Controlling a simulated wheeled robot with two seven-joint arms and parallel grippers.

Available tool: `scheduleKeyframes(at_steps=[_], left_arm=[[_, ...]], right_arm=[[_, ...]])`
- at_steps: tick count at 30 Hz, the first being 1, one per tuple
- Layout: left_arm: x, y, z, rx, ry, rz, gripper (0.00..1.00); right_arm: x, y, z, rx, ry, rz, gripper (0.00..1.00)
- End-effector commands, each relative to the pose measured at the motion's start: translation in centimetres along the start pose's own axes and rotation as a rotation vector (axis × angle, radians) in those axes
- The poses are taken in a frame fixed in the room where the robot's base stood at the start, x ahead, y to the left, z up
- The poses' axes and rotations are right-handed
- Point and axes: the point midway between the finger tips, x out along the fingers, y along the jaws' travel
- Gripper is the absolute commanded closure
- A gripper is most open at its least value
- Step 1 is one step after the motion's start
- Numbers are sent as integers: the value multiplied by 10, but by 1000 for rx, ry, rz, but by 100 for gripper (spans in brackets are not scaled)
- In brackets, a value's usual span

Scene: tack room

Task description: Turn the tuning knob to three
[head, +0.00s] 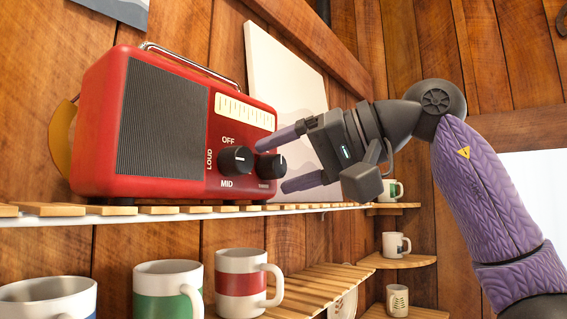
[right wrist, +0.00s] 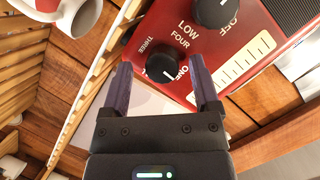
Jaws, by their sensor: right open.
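The red radio (head: 223,140) stands on the slatted shelf. Its black tuning knob (head: 270,166) is at the lower right of the front panel; in the right wrist view the knob (right wrist: 162,68) sits between my fingers. Its white mark points right and slightly down there, near the partly hidden label that seems to read ONE. THREE and FOUR are printed around it. My right gripper (head: 271,164) is open, one finger above and one below the knob in the head view. I cannot tell whether the fingers touch it. My left gripper is not in view.
A second black knob (head: 236,160), marked OFF, LOUD and MID, sits just left of the tuning knob. Mugs, including a red-banded one (head: 241,283), stand below the shelf (head: 150,211). A pale canvas (head: 285,85) leans behind the radio. Small corner shelves (head: 398,262) hold more mugs.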

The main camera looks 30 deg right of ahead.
Motion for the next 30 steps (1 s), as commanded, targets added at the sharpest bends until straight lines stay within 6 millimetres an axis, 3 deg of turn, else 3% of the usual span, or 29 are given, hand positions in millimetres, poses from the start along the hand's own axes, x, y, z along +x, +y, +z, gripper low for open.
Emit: scheduleKeyframes(at_steps=[7, 8, 18, 30], left_arm=[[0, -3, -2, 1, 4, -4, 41], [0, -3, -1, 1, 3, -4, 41], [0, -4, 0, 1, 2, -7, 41], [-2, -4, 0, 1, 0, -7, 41]], right_arm=[[3, 0, 0, 1, 1, -1, 21], [3, 0, 0, 1, 1, -1, 26], [2, 0, 0, 1, 0, -1, 98], [3, 1, 0, 49, -6, -16, 100]])
